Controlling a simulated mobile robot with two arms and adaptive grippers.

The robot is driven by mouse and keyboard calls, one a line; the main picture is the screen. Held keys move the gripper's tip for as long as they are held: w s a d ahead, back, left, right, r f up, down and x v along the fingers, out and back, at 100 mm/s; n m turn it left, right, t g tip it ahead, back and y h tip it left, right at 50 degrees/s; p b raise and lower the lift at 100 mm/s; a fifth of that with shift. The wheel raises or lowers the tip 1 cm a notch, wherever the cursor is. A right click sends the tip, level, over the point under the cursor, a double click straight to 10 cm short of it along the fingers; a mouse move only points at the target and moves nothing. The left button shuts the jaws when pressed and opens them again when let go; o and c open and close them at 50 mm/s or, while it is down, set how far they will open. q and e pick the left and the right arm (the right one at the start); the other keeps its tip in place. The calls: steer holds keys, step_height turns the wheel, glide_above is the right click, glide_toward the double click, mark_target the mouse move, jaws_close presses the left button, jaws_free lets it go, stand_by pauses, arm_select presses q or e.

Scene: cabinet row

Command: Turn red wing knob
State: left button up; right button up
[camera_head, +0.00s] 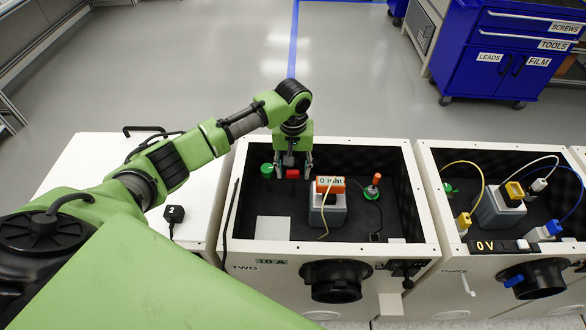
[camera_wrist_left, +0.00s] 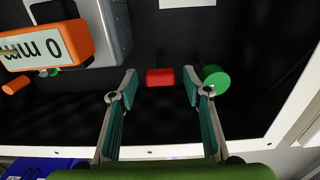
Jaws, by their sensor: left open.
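The red wing knob (camera_head: 292,174) sits inside the open-topped cabinet marked TWO, near its back wall. In the left wrist view the red knob (camera_wrist_left: 160,77) is a short red block lying between the fingertips. My left gripper (camera_head: 293,168) points down into the cabinet at the knob. In the left wrist view the left gripper (camera_wrist_left: 160,90) is open, one finger on each side of the knob, with a dark gap on both sides. What the knob is mounted on is dark and hard to see. My right gripper does not show.
A green round knob (camera_wrist_left: 216,79) stands close beside the right finger in the wrist view. A grey box with an orange display (camera_head: 330,185) stands nearby. An orange-topped green-based part (camera_head: 373,187) is further right. The cabinet's white rim (camera_head: 335,140) surrounds the gripper.

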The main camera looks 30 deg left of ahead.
arm_select(q)
steer(key=shift+c, duration=0.3)
steer(key=c, duration=1)
